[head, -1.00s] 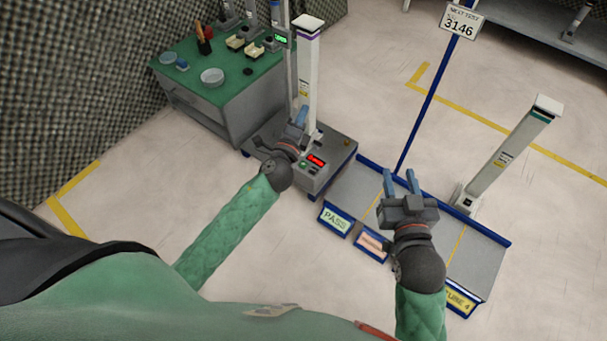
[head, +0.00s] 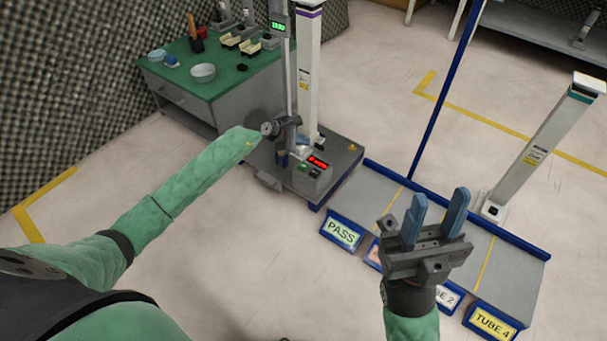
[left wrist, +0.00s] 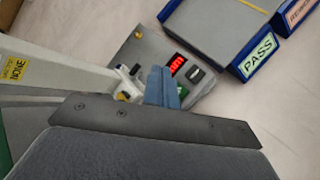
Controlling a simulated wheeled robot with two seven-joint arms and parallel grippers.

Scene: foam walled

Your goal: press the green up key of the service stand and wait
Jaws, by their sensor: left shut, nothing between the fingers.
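The service stand (head: 345,160) is a low grey base carrying a tall white column and a small sloped panel. The panel has a red lit display (head: 317,161), a small green key (head: 303,166) and a dark key (head: 315,173). My right gripper (head: 436,220) is open and empty.
A green-topped bench (head: 222,85) with bowls and trays stands behind left. The front-left floor is clear.

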